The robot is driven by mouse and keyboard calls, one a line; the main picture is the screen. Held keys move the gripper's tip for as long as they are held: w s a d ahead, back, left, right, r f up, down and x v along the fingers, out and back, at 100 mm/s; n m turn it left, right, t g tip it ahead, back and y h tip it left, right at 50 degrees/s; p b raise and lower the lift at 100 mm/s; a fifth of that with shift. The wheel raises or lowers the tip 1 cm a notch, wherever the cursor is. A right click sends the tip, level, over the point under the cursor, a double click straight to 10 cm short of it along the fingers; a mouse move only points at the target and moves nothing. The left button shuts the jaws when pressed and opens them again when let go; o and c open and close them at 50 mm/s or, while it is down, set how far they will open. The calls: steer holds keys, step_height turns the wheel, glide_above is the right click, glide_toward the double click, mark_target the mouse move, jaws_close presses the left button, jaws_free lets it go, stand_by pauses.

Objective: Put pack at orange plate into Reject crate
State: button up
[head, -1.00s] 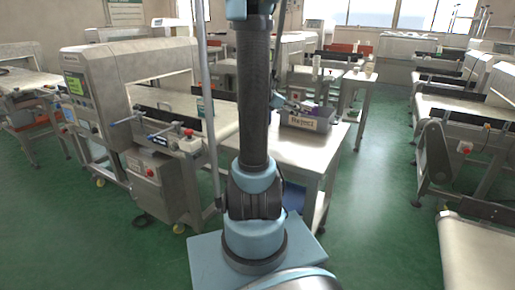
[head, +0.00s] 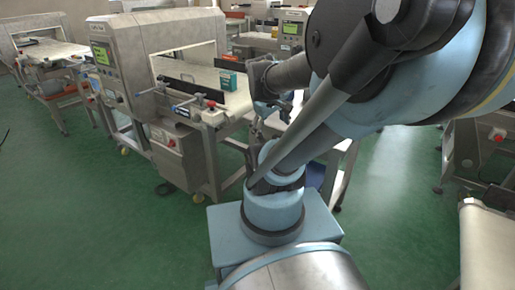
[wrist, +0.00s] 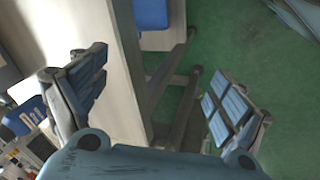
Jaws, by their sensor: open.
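A small teal pack (head: 228,80) stands on the metal detector's conveyor (head: 200,75) in the head view, left of my arm. An orange plate cannot be made out. The Reject crate is not visible in the head view now; my arm covers that area. My gripper (wrist: 155,100) is open and empty in the wrist view, its two blue-padded fingers wide apart. It is above a pale table edge (wrist: 115,70) and green floor.
The metal detector (head: 115,55) has a control panel with a green screen and a red button (head: 211,103) near the conveyor end. A blue object (wrist: 150,12) shows beside the table in the wrist view. Green floor (head: 80,220) is free at the front left.

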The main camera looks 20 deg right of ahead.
steer(key=s+a+f+m+y, duration=0.2)
steer(key=s+a+f+m, duration=0.1)
steer(key=s+a, duration=0.3)
steer(key=shift+s+a+f+m+g+y, duration=0.15)
steer(key=shift+s+a+m+g+y, duration=0.15)
steer(key=shift+a+m+g+y, duration=0.15)
steer(key=shift+w+f, duration=0.2)
steer(key=shift+w, duration=0.2)
stand_by(0.5)
